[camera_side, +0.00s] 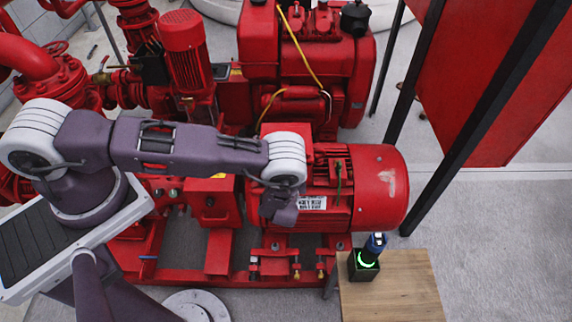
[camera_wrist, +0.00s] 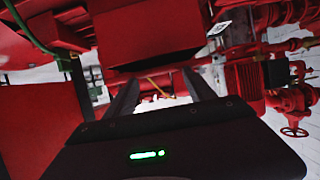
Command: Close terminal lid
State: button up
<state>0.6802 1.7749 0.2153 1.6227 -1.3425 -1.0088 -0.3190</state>
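The red motor (camera_side: 375,190) stands right of centre in the side view. On its top is a recessed terminal area (camera_side: 335,162) with a green cable (camera_side: 339,180) coming out. I cannot clearly make out which red plate is the lid. My gripper (camera_side: 284,212) hangs at the motor's left side, beside the terminal area, partly hidden by my wrist. In the wrist view my gripper (camera_wrist: 160,88) shows two dark fingers set apart, with nothing between them. A red box-like part (camera_wrist: 140,35) is just beyond the fingertips, and the green cable (camera_wrist: 30,38) is at upper left.
A red engine (camera_side: 305,60) and pump pipework (camera_side: 60,85) stand behind and left. A wooden table (camera_side: 395,295) at lower right carries a small black device (camera_side: 363,266) with a green light. Dark posts (camera_side: 480,115) rise right of the motor. Grey floor is free further right.

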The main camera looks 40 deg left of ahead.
jog(key=v, duration=0.7)
jog(key=shift+d, duration=0.15)
jog(key=shift+w+f, duration=0.1)
jog(key=shift+w, duration=0.05)
